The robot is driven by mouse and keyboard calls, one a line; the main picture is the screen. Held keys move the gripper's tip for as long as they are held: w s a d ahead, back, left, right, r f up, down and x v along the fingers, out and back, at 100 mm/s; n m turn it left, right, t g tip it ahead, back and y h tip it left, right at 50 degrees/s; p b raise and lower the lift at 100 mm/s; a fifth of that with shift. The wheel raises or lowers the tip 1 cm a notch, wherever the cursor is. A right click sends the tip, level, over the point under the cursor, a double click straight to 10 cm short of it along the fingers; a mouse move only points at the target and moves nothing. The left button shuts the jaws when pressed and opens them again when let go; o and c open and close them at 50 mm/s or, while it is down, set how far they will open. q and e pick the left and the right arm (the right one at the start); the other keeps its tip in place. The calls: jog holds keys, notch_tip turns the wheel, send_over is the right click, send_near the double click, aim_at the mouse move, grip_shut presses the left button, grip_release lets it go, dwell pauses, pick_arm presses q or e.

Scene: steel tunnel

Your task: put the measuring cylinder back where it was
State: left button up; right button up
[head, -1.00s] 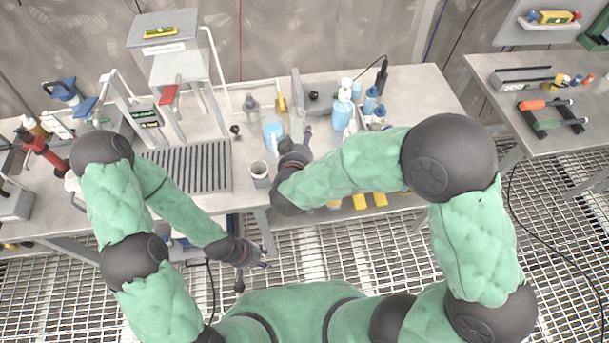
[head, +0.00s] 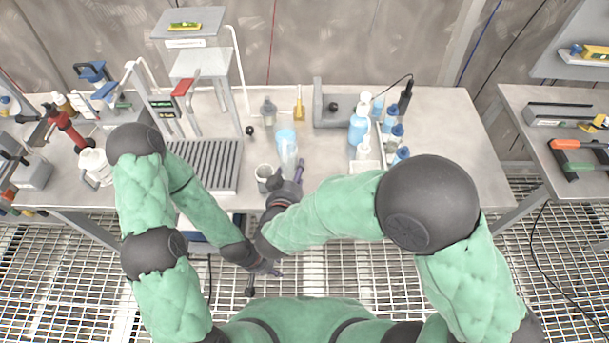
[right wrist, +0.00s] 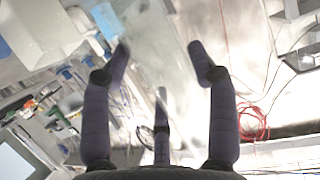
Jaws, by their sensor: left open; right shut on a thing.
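The measuring cylinder (head: 289,158) is a clear, see-through tube in the head view. It stands out from my right gripper (head: 286,176) above the front middle of the bench, in front of a blue-tinted vessel (head: 284,134). In the right wrist view the cylinder (right wrist: 160,40) is a pale, blurred shape between the two dark fingers. My right gripper is shut on it; its lower end is hard to make out, so I cannot tell whether it touches the bench. My left gripper (head: 268,268) is open and empty, low in front of the bench's edge.
A grey cup (head: 264,171) stands close left of my right gripper. A ribbed grey plate (head: 205,165) lies further left. A rack with blue bottles (head: 391,135) stands to the right, a grey stand (head: 330,118) behind. The bench's front right is fairly clear.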

jog(key=w+d+f+b, duration=0.1)
jog(key=w+f, duration=0.1)
jog(key=f, duration=0.1)
jog(key=w+d+f+b, duration=0.1)
jog(key=w+f+b, duration=0.1)
jog(key=w+f, duration=0.1)
jog(key=w+d+f+b, duration=0.1)
jog(key=w+f+b, duration=0.1)
jog(key=f, duration=0.3)
jog(key=shift+w, duration=0.7)
jog(key=shift+r, duration=0.2)
jog(key=shift+f, duration=0.15)
jog(key=o, duration=1.6)
jog(key=shift+o, duration=0.2)
